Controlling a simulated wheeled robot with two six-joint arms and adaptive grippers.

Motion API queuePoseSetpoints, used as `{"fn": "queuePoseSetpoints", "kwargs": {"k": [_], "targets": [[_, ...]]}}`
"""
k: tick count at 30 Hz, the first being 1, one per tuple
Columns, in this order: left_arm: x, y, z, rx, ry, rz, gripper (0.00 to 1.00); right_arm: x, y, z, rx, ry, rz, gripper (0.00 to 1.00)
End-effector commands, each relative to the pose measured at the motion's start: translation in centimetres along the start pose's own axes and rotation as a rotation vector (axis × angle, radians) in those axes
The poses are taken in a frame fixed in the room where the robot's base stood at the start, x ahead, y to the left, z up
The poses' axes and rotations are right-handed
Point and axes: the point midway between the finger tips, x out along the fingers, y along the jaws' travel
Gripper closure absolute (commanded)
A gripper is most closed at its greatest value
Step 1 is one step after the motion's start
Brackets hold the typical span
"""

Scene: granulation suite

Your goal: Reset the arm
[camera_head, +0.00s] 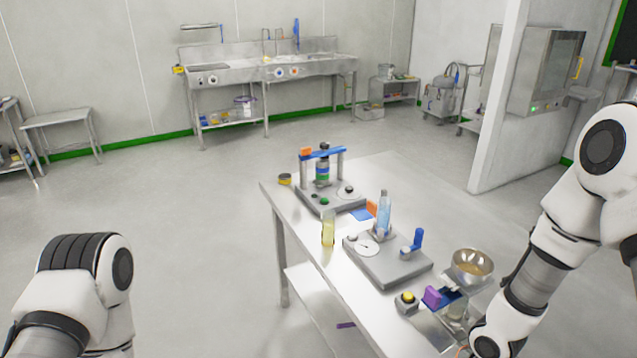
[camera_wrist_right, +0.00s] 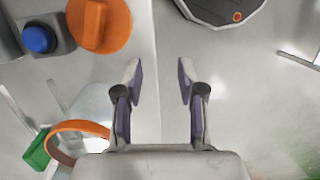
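My right gripper (camera_wrist_right: 158,78) shows in the right wrist view with its two purple-padded fingers apart and nothing between them. In the head view my right arm comes in at the right edge and bends down toward the table's near right end; I cannot make out its fingers there. My left arm shows at the lower left of the head view, beside the table and apart from it. Its gripper is out of the picture.
A steel table (camera_head: 292,232) holds a press-like device (camera_head: 330,193), a yellow bottle (camera_head: 328,228), a clear blue bottle (camera_head: 384,213), a grey base unit (camera_head: 390,268) and a brass bowl (camera_head: 472,264). An orange knob (camera_wrist_right: 98,22) and blue button (camera_wrist_right: 38,39) show in the wrist view. Open floor lies left.

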Motion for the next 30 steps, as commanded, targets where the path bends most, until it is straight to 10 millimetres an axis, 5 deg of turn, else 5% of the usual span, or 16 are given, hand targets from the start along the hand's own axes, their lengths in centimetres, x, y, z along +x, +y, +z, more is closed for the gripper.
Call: {"fn": "queuePoseSetpoints", "kwargs": {"k": [7, 13, 21, 30], "targets": [[0.0, 0.0, 0.0, 0.000, 0.000, 0.000, 0.60, 8.9, -5.5, 5.6, 0.120, -0.154, -0.111, 0.60], [0.0, 0.0, 0.0, 0.000, 0.000, 0.000, 0.60, 14.8, -8.9, 8.8, 0.311, -0.114, -0.101, 0.60], [0.0, 0.0, 0.0, 0.000, 0.000, 0.000, 0.60, 14.6, -5.4, 4.7, 0.437, 0.178, 0.058, 0.60], [0.0, 0.0, 0.0, 0.000, 0.000, 0.000, 0.60, 14.5, -5.2, 4.1, 0.422, 0.204, 0.064, 0.60]]}}
